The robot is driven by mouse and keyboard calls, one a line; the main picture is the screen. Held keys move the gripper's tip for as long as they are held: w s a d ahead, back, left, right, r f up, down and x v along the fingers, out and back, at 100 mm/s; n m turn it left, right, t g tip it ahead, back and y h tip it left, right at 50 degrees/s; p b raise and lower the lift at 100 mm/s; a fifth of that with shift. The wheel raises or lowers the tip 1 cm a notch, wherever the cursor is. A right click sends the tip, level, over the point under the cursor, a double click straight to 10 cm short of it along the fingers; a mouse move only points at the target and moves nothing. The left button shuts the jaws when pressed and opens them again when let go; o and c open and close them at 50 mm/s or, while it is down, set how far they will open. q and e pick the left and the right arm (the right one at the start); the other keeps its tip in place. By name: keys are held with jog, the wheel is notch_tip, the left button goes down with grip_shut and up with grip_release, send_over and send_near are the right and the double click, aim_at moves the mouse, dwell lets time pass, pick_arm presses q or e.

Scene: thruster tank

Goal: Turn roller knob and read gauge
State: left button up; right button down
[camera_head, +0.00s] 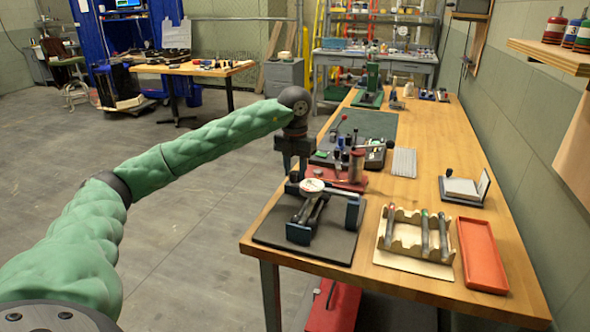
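A dark roller stand (299,231) sits on a black mat (345,246) at the near left corner of the wooden bench. A round white-faced gauge (312,185) is at the top of it; its reading is too small to make out. I cannot clearly pick out the roller knob. My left gripper (293,170) points down just above and behind the gauge, near the bench's left edge. Its fingertips are dark and merge with the stand, so I cannot tell whether they are open or touching it. My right gripper is not in view.
A wooden rack (389,260) with several dark rods and an orange tray (482,255) lie to the right of the mat. A red base (347,181) with a metal cylinder (356,166) stands close behind the gauge. An open box (464,188) is at right. Bench surface is clear at center right.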

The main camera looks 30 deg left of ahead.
pick_arm(q)
jog(key=o, duration=1)
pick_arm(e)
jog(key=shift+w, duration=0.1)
pick_arm(q)
jog(key=shift+r, duration=0.25)
notch_tip(320, 180, up, 6)
jog(key=shift+r, duration=0.65)
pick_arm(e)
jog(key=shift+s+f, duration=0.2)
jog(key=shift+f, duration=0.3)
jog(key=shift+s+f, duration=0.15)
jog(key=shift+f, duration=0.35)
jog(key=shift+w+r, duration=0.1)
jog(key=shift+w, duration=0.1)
